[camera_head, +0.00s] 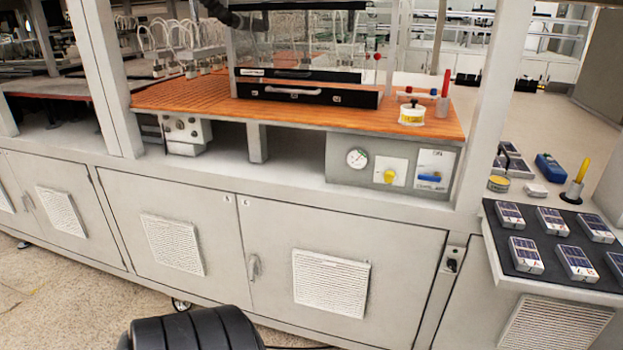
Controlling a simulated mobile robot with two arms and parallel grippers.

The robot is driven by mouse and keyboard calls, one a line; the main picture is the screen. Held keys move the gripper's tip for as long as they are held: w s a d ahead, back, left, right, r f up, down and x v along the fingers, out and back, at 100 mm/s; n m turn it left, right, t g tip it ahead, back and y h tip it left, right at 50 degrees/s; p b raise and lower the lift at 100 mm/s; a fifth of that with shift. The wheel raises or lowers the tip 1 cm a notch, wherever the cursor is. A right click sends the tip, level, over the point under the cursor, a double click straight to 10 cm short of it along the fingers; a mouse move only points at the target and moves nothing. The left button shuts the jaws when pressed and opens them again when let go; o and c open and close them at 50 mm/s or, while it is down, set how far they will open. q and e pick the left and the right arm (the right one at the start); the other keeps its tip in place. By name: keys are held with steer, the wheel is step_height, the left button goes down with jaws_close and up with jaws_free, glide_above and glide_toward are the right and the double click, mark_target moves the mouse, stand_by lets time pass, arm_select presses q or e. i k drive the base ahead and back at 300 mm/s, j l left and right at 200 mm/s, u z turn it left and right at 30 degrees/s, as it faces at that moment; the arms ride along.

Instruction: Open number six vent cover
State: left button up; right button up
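Several white louvered vent covers sit flat on the grey cabinet fronts. One vent cover (330,283) is on the right-hand door of the middle cabinet, another vent cover (172,244) is on the door to its left, and one more vent cover (61,212) is farther left. A vent cover (555,325) also shows at the lower right, cut by the picture edge. Small number labels (246,201) sit at the doors' top corners, too small to read surely. These cabinet doors look shut. Neither of my grippers is in view.
A door handle (254,267) sits left of the middle vent cover. Above is an orange-brown worktop (190,94) with a gauge panel (340,175) below it. A black tray (505,238) with small boxes juts out at right. Speckled floor (60,300) is open at lower left.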

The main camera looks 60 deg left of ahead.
mark_target(337, 286)
steer(key=u, duration=1.8)
